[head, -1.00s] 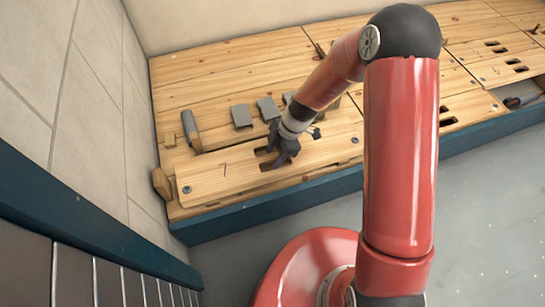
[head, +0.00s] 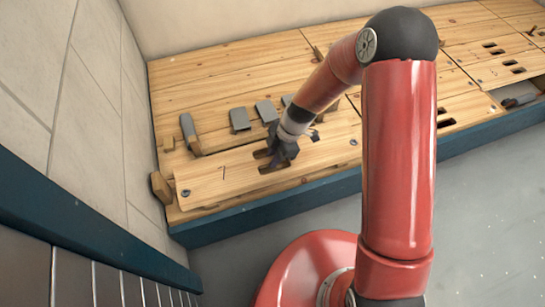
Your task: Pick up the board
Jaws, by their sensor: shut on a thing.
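The board (head: 222,182) is a long light-wood plank with dark screw heads near its ends and two dark slots near its middle. It lies along the front of the wooden platform, above the blue front edge. My gripper (head: 278,160) reaches down onto the slotted middle of the board and is shut on it. The fingertips are small and dark here, and the arm partly hides the slots. I cannot tell how far the board is off the surface under it.
Behind the board, several grey blocks (head: 239,119) sit on the wooden platform (head: 220,72). A small wooden block (head: 161,188) stands close to the board's left end. A tiled wall (head: 75,110) closes the left side. The grey floor (head: 480,220) is clear at right.

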